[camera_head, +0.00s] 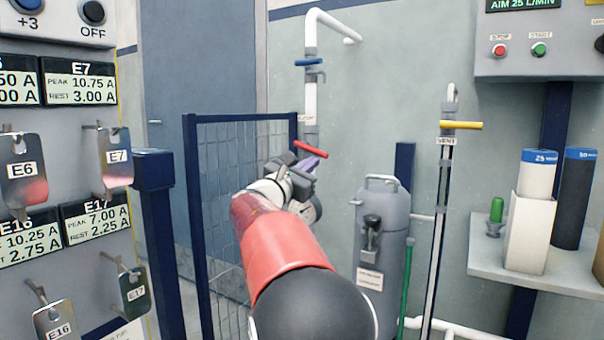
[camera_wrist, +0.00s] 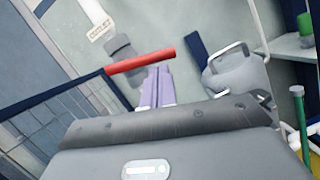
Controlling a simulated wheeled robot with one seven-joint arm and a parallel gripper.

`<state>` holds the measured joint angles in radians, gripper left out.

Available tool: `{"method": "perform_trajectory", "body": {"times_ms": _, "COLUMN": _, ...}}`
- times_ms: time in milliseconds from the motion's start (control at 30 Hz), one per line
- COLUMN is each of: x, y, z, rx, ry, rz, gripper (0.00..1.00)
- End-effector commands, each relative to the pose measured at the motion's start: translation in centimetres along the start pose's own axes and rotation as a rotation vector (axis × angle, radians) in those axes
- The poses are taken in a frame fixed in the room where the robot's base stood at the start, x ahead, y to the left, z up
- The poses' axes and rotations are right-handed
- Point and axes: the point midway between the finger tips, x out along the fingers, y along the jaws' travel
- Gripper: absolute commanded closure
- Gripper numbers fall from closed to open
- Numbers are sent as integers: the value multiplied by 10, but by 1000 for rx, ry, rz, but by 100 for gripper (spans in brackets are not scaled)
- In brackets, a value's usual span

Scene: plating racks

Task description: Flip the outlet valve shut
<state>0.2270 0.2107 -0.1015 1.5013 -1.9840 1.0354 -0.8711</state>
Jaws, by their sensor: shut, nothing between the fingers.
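The outlet valve has a red lever handle (camera_head: 312,149) on the vertical white pipe left of the grey tank. The handle points right across the pipe and tilts slightly down. In the wrist view the red handle (camera_wrist: 142,61) extends from a grey valve body (camera_wrist: 122,52), below a label reading OUTLET (camera_wrist: 102,29). My gripper (camera_head: 312,163) is shut, with its purple fingers together just below the handle. My wrist hides the pipe below the valve.
A blue handle (camera_head: 309,62) sits higher on the same pipe. A yellow VENT handle (camera_head: 461,125) is on a pipe to the right. The grey tank (camera_head: 383,200) stands right of my gripper, and a dark blue mesh panel (camera_head: 225,180) stands to its left.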

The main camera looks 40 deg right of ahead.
Motion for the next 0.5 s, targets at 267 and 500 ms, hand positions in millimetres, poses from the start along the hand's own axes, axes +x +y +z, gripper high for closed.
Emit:
{"method": "perform_trajectory", "body": {"times_ms": 267, "x": 1, "y": 0, "z": 1, "rx": 0, "ry": 1, "rz": 0, "gripper": 100}}
{"method": "perform_trajectory", "body": {"times_ms": 500, "x": 4, "y": -2, "z": 12, "rx": -125, "ry": 0, "rz": 40, "gripper": 100}}
